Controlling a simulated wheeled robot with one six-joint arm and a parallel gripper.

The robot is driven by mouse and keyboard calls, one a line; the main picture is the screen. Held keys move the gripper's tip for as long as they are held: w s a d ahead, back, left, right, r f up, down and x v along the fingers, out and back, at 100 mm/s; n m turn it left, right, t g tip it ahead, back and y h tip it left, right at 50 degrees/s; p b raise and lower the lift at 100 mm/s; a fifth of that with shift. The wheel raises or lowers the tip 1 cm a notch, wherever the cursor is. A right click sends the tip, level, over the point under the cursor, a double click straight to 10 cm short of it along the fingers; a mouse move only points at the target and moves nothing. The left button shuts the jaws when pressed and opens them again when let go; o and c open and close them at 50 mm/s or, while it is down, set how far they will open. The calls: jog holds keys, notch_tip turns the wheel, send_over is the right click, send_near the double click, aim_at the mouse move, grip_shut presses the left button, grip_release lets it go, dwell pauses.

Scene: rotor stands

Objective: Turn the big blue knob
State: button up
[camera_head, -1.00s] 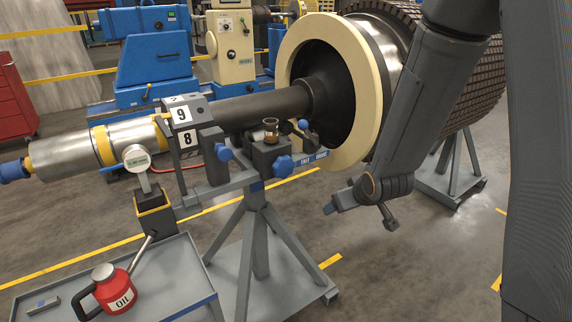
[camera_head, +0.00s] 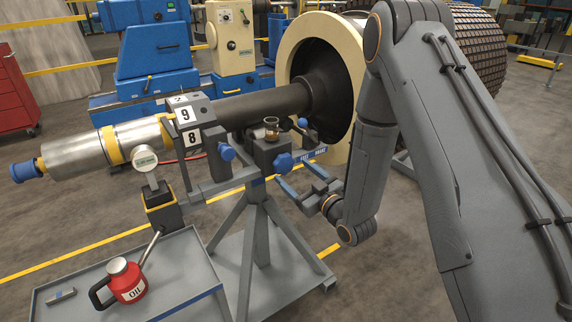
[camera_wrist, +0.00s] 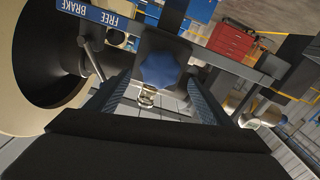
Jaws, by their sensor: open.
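The big blue knob (camera_head: 283,162) is star-shaped and sits on the front of a dark block on the grey rotor stand (camera_head: 252,234). In the wrist view the knob (camera_wrist: 160,70) is near the picture's middle, straight ahead between the two fingers. My gripper (camera_head: 297,173) is open and empty, just to the right and in front of the knob in the head view. It also shows in the wrist view (camera_wrist: 156,82) with one finger on each side. I cannot tell whether a finger touches the knob.
A FREE/BRAKE label plate (camera_wrist: 100,16) lies close beside the knob. A glass cup (camera_head: 271,126) tops the block. Smaller blue knobs (camera_head: 226,152) are nearby. The big rotor wheel (camera_head: 350,60) stands behind. A cart (camera_head: 190,268) with a red oil can (camera_head: 125,281) is front left.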

aim_at(287, 165)
jog(key=p+x, duration=0.1)
jog(key=x, duration=0.4)
jog(key=shift+w+a, duration=0.15)
jog(key=shift+w, duration=0.1)
jog(key=shift+c, duration=0.4)
jog(key=c, duration=1)
jog(key=shift+m, duration=0.3)
jog(key=m+b, duration=0.1)
jog(key=m, duration=0.2)
jog(key=shift+m, duration=0.3)
jog(key=shift+m+b, duration=0.5)
jog(key=shift+m, duration=1.7)
